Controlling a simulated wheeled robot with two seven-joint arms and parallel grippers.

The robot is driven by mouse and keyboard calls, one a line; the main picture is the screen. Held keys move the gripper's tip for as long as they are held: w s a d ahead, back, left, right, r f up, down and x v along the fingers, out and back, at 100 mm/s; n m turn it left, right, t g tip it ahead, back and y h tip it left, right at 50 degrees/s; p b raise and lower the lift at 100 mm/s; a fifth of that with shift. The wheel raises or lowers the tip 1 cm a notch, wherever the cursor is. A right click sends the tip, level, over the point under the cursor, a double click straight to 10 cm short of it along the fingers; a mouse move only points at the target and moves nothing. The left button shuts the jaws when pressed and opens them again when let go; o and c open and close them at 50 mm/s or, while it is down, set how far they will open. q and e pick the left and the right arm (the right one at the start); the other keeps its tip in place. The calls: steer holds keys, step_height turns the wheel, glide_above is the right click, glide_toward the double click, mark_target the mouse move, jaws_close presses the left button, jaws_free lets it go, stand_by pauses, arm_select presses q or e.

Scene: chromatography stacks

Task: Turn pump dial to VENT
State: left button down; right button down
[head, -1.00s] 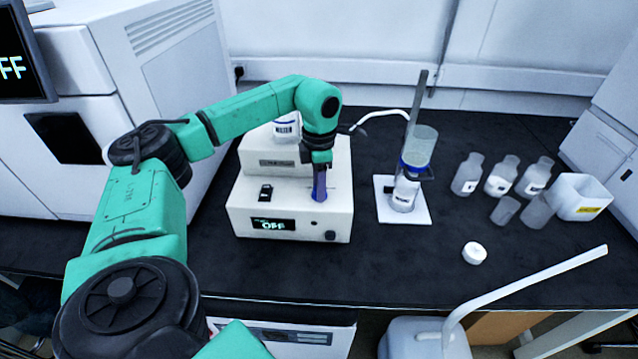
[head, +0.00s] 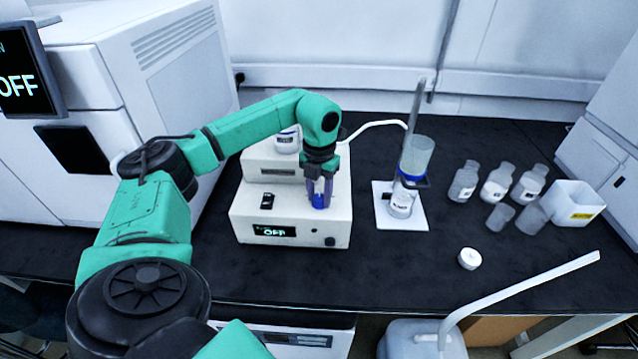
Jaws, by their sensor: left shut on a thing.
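The pump (head: 291,226) is a cream box with a raised back part, standing on the black bench. My right gripper is not in view.
A filter flask on a stand (head: 403,200) is right of the pump. Several bottles (head: 495,187), a white bin (head: 573,204) and a white cap (head: 469,258) lie further right. A jug with a long spout (head: 425,340) is at the front. A large instrument stands left.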

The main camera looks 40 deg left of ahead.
arm_select(q)
steer(key=n, duration=0.3)
steer(key=shift+w+r+n+p, duration=0.1)
steer(key=shift+r+n+p, duration=0.1)
steer(key=shift+n+p, duration=0.55)
steer(key=shift+n, duration=1.45)
steer(key=shift+c, duration=2.2)
jaws_free()
steer(key=shift+f, duration=0.1)
